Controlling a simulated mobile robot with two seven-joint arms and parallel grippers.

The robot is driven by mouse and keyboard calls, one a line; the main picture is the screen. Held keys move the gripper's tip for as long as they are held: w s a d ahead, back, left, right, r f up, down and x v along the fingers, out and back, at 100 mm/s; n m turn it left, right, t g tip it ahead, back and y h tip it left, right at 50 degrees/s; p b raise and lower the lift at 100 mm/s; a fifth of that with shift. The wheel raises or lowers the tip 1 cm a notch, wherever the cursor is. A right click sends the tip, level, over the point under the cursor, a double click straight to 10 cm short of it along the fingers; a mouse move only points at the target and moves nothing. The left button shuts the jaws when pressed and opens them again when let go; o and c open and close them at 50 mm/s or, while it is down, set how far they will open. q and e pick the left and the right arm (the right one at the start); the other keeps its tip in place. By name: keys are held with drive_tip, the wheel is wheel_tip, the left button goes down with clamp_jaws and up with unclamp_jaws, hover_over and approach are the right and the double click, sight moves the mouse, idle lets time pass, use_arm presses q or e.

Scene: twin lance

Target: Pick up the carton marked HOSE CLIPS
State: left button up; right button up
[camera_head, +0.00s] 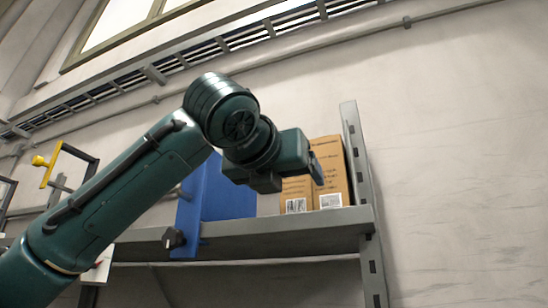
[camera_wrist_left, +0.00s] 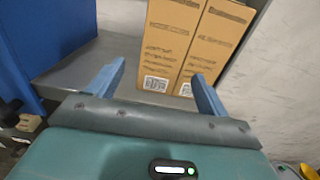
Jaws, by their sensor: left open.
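Two tall brown cartons stand side by side at the right end of a grey shelf. The left carton (camera_head: 296,196) is partly hidden behind my left gripper in the head view. The right carton (camera_head: 332,182) shows more fully. Each has dark print and a white code label low on its front; the print is too blurred to tell which is marked HOSE CLIPS. My left gripper (camera_head: 300,172) is open and empty, in front of the cartons. In the left wrist view its blue fingers (camera_wrist_left: 157,82) are spread, with the left carton (camera_wrist_left: 170,45) and right carton (camera_wrist_left: 218,42) beyond them.
The grey shelf (camera_head: 290,224) ends at an upright post (camera_head: 361,160) just right of the cartons. A large blue object (camera_head: 225,195) stands left of them, with a gap between in the left wrist view. A yellow-and-black frame (camera_head: 50,168) is at far left.

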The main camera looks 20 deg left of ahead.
use_arm(q)
drive_tip(key=shift+w, duration=1)
drive_tip(key=shift+c, duration=0.4)
drive_tip(key=c, duration=1.2)
